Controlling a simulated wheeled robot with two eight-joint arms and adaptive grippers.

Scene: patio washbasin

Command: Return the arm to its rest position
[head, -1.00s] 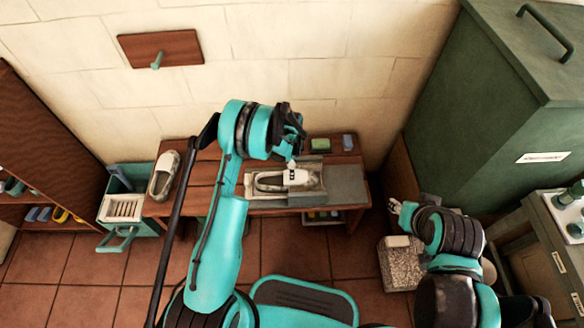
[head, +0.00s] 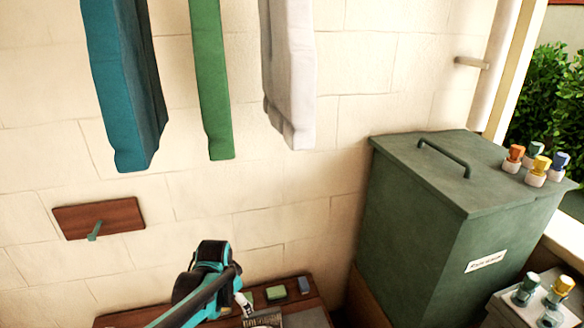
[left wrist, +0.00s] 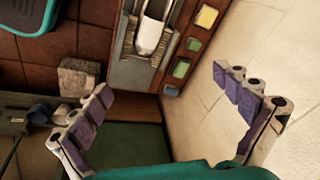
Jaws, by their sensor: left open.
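My left arm (head: 205,272) rises into the bottom of the head view, over the wooden bench (head: 125,319). Its gripper is mostly hidden behind the arm there. In the left wrist view my left gripper (left wrist: 160,86) is open, its purple-padded fingers wide apart with nothing between them. A pale shoe (left wrist: 151,34) lies in the grey basin (left wrist: 122,66) beyond the fingers, apart from them. My right gripper is outside both current views.
Green (head: 276,293) and blue (head: 303,285) blocks sit at the bench's back. A large green lidded bin (head: 430,230) stands right. Teal, green and white cloths (head: 290,75) hang above. A wooden plaque with a peg (head: 98,218) is on the wall. A speckled block (left wrist: 78,76) is on the floor.

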